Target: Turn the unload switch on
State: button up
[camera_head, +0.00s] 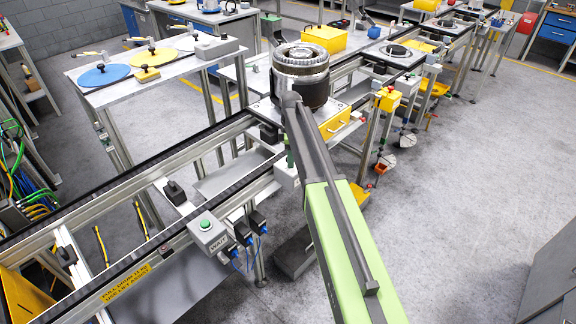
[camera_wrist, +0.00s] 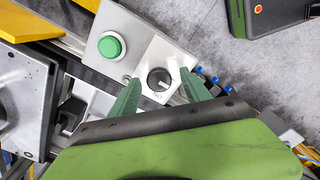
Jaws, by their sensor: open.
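The unload switch appears to be the round black knob (camera_wrist: 158,80) with a pale pointer mark, set in a light grey control box (camera_wrist: 139,48) in the wrist view. A green push button (camera_wrist: 111,45) sits on the same box, up and left of the knob. My gripper (camera_wrist: 160,77) is open, its two green fingers spread on either side of the knob with nothing held. I cannot tell whether they touch it. In the head view my arm hides most of the gripper and the switch.
A conveyor frame (camera_head: 150,180) runs diagonally across the head view. Another box with a green button (camera_head: 206,224) hangs on the near rail. Blue-tipped connectors (camera_wrist: 214,81) lie right of the knob.

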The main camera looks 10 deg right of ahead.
jog(key=shift+c, duration=0.4)
grip_shut()
jog(key=shift+a, duration=0.55)
jog(key=shift+d, duration=0.4)
jog(key=shift+d+f+m, duration=0.1)
jog(key=shift+d+m, duration=0.1)
jog(key=shift+m, duration=0.5)
jog(key=m, duration=0.5)
jog(key=shift+d, duration=0.1)
jog(key=m, duration=0.5)
jog(key=shift+m, duration=0.4)
